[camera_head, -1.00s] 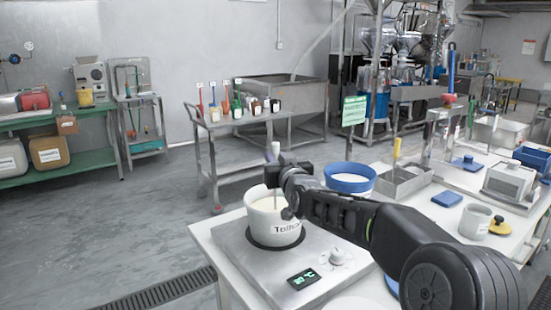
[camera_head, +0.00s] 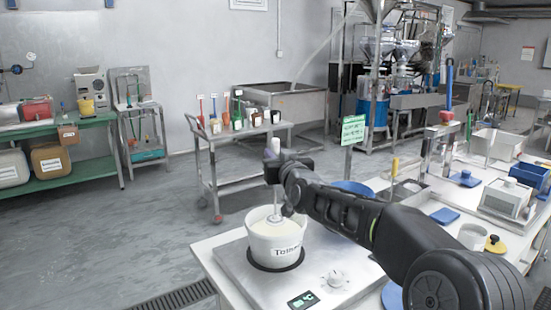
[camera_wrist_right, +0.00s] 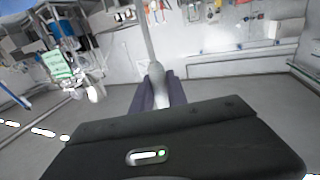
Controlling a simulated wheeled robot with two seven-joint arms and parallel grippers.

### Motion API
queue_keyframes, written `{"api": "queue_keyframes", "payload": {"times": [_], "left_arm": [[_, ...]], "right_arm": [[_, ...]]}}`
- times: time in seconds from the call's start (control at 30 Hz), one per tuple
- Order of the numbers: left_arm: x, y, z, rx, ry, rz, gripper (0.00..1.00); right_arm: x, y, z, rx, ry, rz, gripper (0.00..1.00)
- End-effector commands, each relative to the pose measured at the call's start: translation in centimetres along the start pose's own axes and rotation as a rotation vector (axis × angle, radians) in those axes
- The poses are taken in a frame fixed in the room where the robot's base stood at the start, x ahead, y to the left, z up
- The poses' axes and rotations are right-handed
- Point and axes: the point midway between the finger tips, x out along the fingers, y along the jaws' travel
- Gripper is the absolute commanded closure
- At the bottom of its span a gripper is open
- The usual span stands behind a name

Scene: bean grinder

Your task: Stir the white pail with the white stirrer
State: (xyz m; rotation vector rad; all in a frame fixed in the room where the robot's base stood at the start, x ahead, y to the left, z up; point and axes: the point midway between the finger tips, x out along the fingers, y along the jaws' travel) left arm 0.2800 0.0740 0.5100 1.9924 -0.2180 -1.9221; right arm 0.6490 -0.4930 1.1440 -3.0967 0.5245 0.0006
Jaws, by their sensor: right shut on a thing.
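The white pail (camera_head: 274,246) with dark lettering stands upright on a steel hotplate (camera_head: 232,258) and holds a pale liquid. The white stirrer (camera_head: 276,204) is upright; its shaft runs down inside the pail's rim, and its lower end is at or near the liquid, so I cannot tell how deep. Its light handle top (camera_head: 275,146) shows above my right gripper (camera_head: 275,170), which is shut on it above the pail. In the right wrist view the stirrer (camera_wrist_right: 155,72) sits between the dark fingers (camera_wrist_right: 157,92). My left gripper is out of view.
A blue-rimmed bucket (camera_head: 352,187) is partly hidden behind my right arm. A steel cart (camera_head: 248,133) with bottles stands behind, beyond open floor.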

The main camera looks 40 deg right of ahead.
Motion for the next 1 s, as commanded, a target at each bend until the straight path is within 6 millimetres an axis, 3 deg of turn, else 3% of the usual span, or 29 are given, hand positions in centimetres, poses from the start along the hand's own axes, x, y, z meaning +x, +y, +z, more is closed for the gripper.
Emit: {"api": "queue_keyframes", "payload": {"times": [0.03,0.23,1.0], "left_arm": [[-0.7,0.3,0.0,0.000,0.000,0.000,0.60],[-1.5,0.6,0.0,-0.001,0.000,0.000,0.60],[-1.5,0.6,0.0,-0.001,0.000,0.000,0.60]], "right_arm": [[0.0,0.0,-0.9,0.001,0.002,0.000,1.00],[0.0,0.0,-2.1,0.000,0.002,0.000,1.00],[0.0,0.0,-2.1,0.000,0.001,0.000,1.00]]}}
